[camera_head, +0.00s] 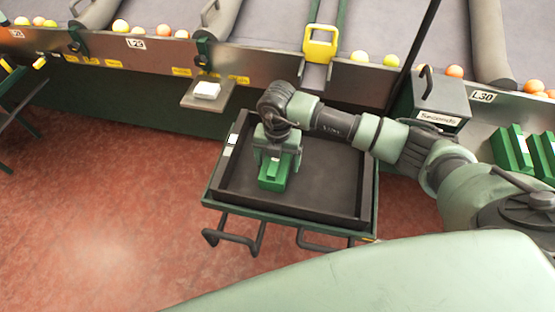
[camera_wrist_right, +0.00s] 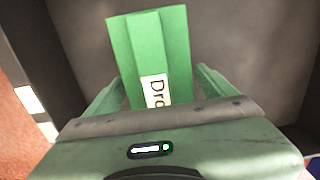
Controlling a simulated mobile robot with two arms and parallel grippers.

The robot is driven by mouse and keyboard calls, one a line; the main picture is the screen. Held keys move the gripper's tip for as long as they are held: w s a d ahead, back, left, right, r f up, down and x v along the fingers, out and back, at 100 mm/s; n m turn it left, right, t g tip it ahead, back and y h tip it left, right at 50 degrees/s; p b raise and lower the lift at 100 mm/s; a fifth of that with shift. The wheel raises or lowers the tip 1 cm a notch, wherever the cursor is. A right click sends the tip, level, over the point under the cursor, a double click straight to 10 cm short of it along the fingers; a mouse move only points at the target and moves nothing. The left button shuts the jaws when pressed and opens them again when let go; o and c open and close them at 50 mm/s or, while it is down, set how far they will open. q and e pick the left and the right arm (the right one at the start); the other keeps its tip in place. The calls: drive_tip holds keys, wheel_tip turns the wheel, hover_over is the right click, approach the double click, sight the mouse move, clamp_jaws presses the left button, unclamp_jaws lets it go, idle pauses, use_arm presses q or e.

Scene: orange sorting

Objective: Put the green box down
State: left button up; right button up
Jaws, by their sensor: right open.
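The green box (camera_head: 272,179) sits in the dark tray (camera_head: 323,202) on a cart, near the tray's left side. In the right wrist view the green box (camera_wrist_right: 150,60) shows a white label with dark letters, partly hidden by my gripper's body. My right gripper (camera_head: 277,160) points down over the green box. In the right wrist view its fingers (camera_wrist_right: 152,90) stand apart on either side of the box, with gaps visible. Whether the box rests flat on the tray floor is hard to tell. My left gripper is not in view.
The cart's handles (camera_head: 232,240) stick out at the front. Behind the cart runs a sorting line with oranges and a yellow frame (camera_head: 320,44). A grey labelled bin (camera_head: 440,100) and other green boxes (camera_head: 512,150) stand to the right. The tray's right half is empty.

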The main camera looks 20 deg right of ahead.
drive_tip(key=shift+r, duration=0.1)
wheel_tip(320, 180, up, 12)
drive_tip(key=shift+r, duration=0.1)
idle(0.4)
